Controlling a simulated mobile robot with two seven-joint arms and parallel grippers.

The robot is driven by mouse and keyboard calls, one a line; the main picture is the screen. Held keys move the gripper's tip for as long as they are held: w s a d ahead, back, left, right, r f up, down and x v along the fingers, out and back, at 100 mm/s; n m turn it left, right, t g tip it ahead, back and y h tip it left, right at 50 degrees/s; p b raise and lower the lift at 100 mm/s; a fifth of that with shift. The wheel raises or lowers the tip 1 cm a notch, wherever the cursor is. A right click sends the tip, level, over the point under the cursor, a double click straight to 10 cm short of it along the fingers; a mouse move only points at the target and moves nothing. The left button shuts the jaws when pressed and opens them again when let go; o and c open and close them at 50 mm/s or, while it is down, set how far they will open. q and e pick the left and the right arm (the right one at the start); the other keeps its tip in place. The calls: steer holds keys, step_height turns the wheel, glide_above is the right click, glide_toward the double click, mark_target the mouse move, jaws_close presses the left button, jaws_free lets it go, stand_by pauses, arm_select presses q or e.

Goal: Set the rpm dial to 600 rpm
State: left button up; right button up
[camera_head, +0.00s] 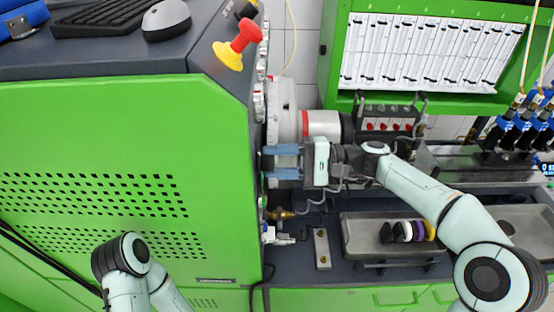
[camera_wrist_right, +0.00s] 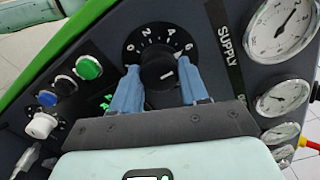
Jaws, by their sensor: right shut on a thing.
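The rpm dial (camera_wrist_right: 157,70) is a black knob on a dark panel, with a white scale reading 0, 2, 4, 6 above it. A short white mark shows on the knob's face; I cannot tell exactly which value it indicates. My right gripper (camera_wrist_right: 158,86) has its blue fingers on either side of the knob and is shut on it. In the head view the right gripper (camera_head: 268,162) reaches the side face of the green cabinet (camera_head: 130,130); the dial is hidden there. Only links of my left arm show at bottom left; its gripper is out of view.
Blue, black and green buttons (camera_wrist_right: 89,67) and a white knob (camera_wrist_right: 42,125) sit left of the dial. Pressure gauges (camera_wrist_right: 283,98) line the right. A red and yellow emergency stop (camera_head: 236,46) is on the cabinet top. A metal tray (camera_head: 362,238) lies below my right arm.

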steer(key=o, duration=1.1)
steer(key=shift+c, duration=0.2)
steer(key=d, duration=1.3)
steer(key=shift+d+b, duration=0.25)
steer(key=shift+b, duration=0.05)
